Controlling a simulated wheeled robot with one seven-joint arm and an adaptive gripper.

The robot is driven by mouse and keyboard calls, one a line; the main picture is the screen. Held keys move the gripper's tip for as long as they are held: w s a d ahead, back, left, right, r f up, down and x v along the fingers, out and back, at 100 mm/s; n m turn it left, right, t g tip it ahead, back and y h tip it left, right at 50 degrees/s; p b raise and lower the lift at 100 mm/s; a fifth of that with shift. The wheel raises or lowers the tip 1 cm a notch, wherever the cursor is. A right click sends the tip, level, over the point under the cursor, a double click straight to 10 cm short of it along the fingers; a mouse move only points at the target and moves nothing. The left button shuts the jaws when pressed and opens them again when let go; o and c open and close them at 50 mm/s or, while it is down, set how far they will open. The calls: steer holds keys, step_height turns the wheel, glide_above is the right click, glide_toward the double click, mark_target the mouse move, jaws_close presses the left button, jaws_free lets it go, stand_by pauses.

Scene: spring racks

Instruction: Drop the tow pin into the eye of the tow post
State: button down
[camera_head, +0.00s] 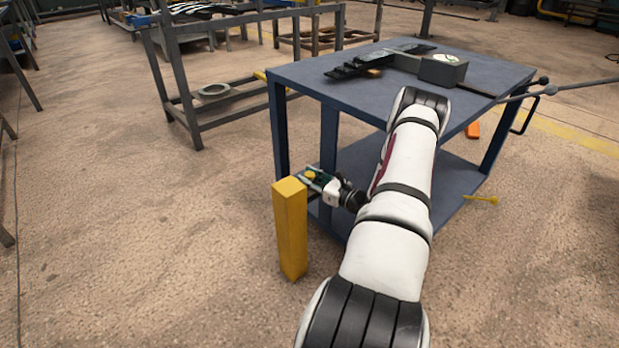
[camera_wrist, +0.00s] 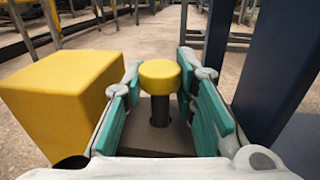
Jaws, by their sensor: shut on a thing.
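The tow pin (camera_wrist: 160,80) has a round yellow head and a dark shaft. It stands upright between the teal pads of my gripper (camera_wrist: 160,92), which is shut on it. The yellow tow post (camera_wrist: 62,92) is just left of the gripper.
A blue metal table (camera_head: 345,97) stands close behind and right of the gripper; dark parts (camera_head: 385,60) and a grey block (camera_head: 443,69) lie on it. A grey frame rack (camera_head: 195,115) stands farther back. A yellow item (camera_head: 483,199) is at right.

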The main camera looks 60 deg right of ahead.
steer(key=shift+f+b, duration=0.5)
steer(key=shift+f, duration=0.55)
steer(key=c, duration=1.2)
jaws_free()
step_height(320, 180, up, 9)
steer(key=shift+r, duration=0.55)
